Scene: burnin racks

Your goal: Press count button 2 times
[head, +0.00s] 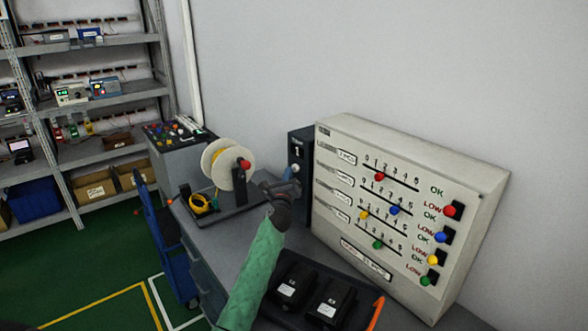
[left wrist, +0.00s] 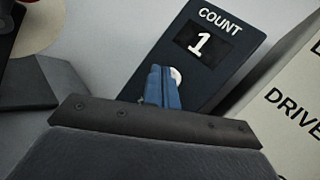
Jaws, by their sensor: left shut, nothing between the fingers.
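The dark count box (head: 302,136) stands upright on the bench, left of the big slider panel. Its display reads 1, and the display (left wrist: 204,43) is large in the left wrist view under the word COUNT. A round white button (left wrist: 177,74) is just below the display, partly hidden by my fingers. My left gripper (head: 287,178) is shut and empty, its blue fingertips (left wrist: 164,86) pointing at the box and overlapping the button's left side. I cannot tell whether they touch it. My right gripper is not in view.
The pale slider panel (head: 341,131) stands close on the right. A white spool (head: 224,165) on a dark stand is left of my gripper. Two black cases (head: 332,309) lie on the bench in front. A blue cart (head: 163,240) is beside the bench.

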